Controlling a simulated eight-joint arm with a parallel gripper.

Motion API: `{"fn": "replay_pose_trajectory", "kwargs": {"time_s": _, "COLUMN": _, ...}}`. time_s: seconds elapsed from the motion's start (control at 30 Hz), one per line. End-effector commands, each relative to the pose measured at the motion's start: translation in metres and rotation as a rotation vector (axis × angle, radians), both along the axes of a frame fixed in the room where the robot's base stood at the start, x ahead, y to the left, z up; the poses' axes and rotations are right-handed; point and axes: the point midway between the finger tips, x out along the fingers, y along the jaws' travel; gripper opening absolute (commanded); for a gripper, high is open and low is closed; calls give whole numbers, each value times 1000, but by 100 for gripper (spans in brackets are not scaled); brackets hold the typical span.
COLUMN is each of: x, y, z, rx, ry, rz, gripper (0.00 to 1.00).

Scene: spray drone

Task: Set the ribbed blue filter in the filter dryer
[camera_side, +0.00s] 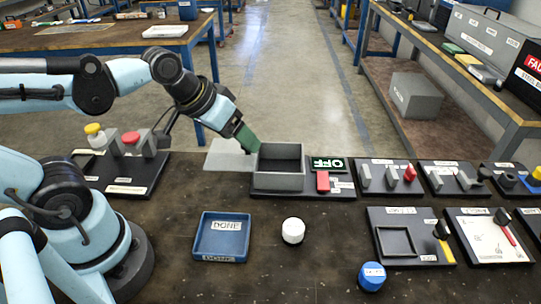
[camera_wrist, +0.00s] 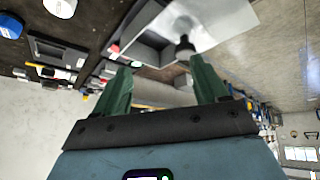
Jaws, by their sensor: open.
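The ribbed blue filter (camera_side: 372,276) stands on the bench at the front right of the side view. It also shows at the left edge of the wrist view (camera_wrist: 10,26). The filter dryer appears to be the grey open-topped box (camera_side: 278,182) on a dark base with an OFF sign (camera_side: 328,164) and a red switch (camera_side: 323,181). Its inside looks empty. A clear plate (camera_side: 224,157) lies at its left, with a dark knob (camera_wrist: 184,46) in the wrist view. My gripper (camera_side: 251,143) is open and empty, its green fingers (camera_wrist: 160,68) near the knob and the box's left back corner.
A ribbed white filter (camera_side: 293,231) stands beside a blue DONE tray (camera_side: 197,237), which is empty. Several dark stations with switches and handles (camera_side: 385,176) line the right. A station with yellow and red knobs (camera_side: 128,186) is at left. The front middle bench is clear.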

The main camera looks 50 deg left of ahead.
Motion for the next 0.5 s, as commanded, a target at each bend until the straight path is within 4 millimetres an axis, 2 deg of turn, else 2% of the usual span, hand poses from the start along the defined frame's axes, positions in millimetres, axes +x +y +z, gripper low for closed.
{"fn": "replay_pose_trajectory", "kwargs": {"time_s": 0.17, "x": -8, "y": 12, "z": -1, "rx": 104, "ry": -47, "rz": -55, "gripper": 73}}
{"fn": "replay_pose_trajectory", "kwargs": {"time_s": 0.5, "x": -8, "y": 14, "z": -1, "rx": 116, "ry": -52, "rz": -62, "gripper": 73}}
